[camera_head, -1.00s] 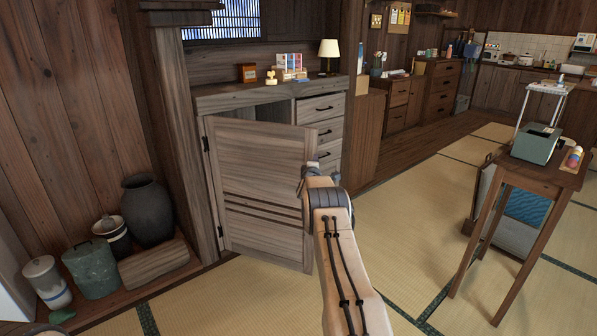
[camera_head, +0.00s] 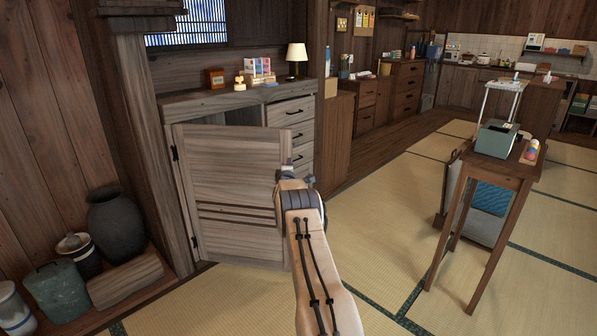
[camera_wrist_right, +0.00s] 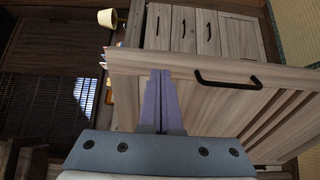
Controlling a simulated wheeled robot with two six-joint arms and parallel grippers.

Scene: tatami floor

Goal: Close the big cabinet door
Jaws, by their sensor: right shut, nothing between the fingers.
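The big cabinet door (camera_head: 235,175) is a weathered wooden panel, hinged at its left edge and standing partly open. Its free right edge is near my right gripper (camera_head: 288,170). In the right wrist view, the door (camera_wrist_right: 205,105) fills the right side, with a black bar handle (camera_wrist_right: 228,82). My right gripper (camera_wrist_right: 161,74) is shut and empty, its fingertips over the door's face beside the handle. I cannot tell whether they touch the door. The cabinet (camera_head: 205,101) stands behind, its inside mostly hidden by the door. My left gripper is not in view.
Drawers (camera_head: 291,112) sit right of the door opening. A lamp (camera_head: 296,55) and small items stand on the cabinet top. A dark jar (camera_head: 117,225) and pots are at lower left. A wooden stand with a green box (camera_head: 496,139) is at right. Tatami between is clear.

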